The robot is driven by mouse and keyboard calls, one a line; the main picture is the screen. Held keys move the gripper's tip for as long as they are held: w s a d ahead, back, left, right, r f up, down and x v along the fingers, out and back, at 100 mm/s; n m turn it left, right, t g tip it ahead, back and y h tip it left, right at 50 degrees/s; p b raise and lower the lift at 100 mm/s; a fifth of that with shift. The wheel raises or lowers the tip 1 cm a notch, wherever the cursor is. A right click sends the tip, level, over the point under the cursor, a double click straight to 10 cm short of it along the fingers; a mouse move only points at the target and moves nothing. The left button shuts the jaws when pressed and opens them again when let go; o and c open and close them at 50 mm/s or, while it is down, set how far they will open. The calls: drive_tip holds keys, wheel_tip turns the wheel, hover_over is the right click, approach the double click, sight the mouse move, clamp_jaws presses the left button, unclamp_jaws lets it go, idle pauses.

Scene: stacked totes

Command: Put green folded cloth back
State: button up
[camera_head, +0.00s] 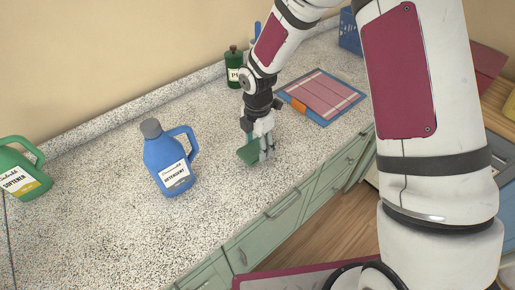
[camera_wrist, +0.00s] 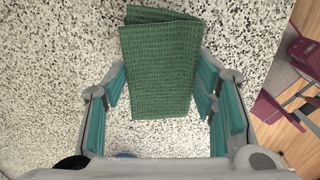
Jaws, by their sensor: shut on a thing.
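The green folded cloth (camera_head: 247,155) is at my gripper over the speckled counter, near its front edge. In the wrist view the cloth (camera_wrist: 160,65) is a flat folded rectangle lying between the two teal-padded fingers. My gripper (camera_head: 262,150) points down and is shut on the cloth, with a finger against each side edge; in the wrist view the gripper (camera_wrist: 161,95) reaches the cloth's nearer half. I cannot tell whether the cloth touches the counter or is slightly above it. Part of it is hidden behind the fingers in the head view.
A blue detergent bottle (camera_head: 165,160) stands left of my gripper, a green softener bottle (camera_head: 22,172) farther left. A dark green canister (camera_head: 234,70) stands at the back. Right of it lie a blue-edged mat with a striped pink cloth (camera_head: 325,92) and a blue crate (camera_head: 349,32).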

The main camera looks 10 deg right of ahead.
drive_tip(key=shift+f, duration=1)
drive_tip(key=shift+f, duration=0.15)
drive_tip(key=o, duration=1.1)
